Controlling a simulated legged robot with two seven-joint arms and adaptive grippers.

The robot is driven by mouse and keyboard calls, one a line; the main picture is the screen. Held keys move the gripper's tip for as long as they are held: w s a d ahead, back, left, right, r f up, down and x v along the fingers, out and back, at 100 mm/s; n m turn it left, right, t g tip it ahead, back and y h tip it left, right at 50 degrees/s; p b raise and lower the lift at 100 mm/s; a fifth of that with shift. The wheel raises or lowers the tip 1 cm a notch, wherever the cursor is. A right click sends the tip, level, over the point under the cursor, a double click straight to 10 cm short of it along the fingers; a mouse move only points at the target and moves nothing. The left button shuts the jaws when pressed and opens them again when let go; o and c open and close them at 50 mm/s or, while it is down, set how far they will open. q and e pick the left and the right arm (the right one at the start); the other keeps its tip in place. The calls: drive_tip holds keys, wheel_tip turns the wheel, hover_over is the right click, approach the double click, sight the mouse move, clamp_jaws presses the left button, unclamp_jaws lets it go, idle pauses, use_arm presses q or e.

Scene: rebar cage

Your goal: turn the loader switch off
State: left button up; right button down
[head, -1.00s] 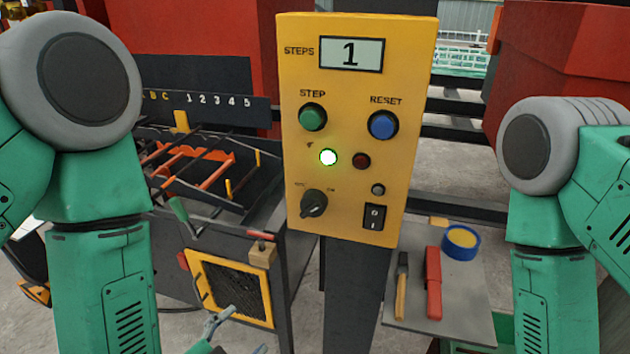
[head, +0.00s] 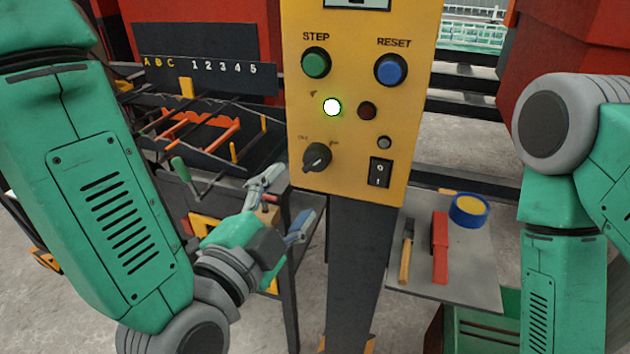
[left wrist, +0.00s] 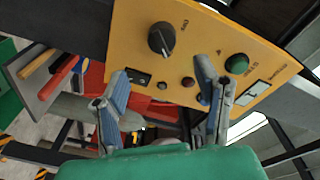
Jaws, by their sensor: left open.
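The yellow control panel (head: 350,120) stands on a dark post. A black rotary knob (head: 317,157) sits at its lower left; its tiny labels are unreadable. A black rocker switch marked 0 and I (head: 380,172) sits at its lower right. I cannot tell which is the loader switch. My left gripper (head: 285,202) is open and empty, below and left of the knob. In the left wrist view, its spread fingers (left wrist: 165,88) face the panel, with the knob (left wrist: 161,39) beyond them and the rocker (left wrist: 138,77) near one fingertip. My right gripper is out of view.
A lamp (head: 332,107) glows bright beside a dark red one (head: 367,111). Green STEP (head: 316,63) and blue RESET (head: 391,70) buttons are above. A grey shelf (head: 460,275) holds tools and tape at right. A bar rack (head: 205,140) stands at left.

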sight(311, 168)
use_arm(q)
drive_tip(key=x, duration=0.3)
drive_tip(key=shift+w+d+r, duration=0.1)
drive_tip(key=shift+w+d, duration=0.15)
drive_tip(key=w, duration=0.2)
drive_tip(key=w+p, duration=0.1)
drive_tip(key=w, duration=0.1)
drive_tip(key=shift+d, duration=0.3)
drive_tip(key=shift+w+d, duration=0.15)
drive_tip(key=shift+w, duration=0.45)
drive_tip(key=shift+d, duration=0.5)
drive_tip(key=shift+c, duration=0.8)
drive_tip(key=shift+d, duration=0.1)
drive_tip(key=c, duration=0.7)
drive_tip(key=shift+c, duration=1.4)
drive_tip(key=shift+a, duration=0.25)
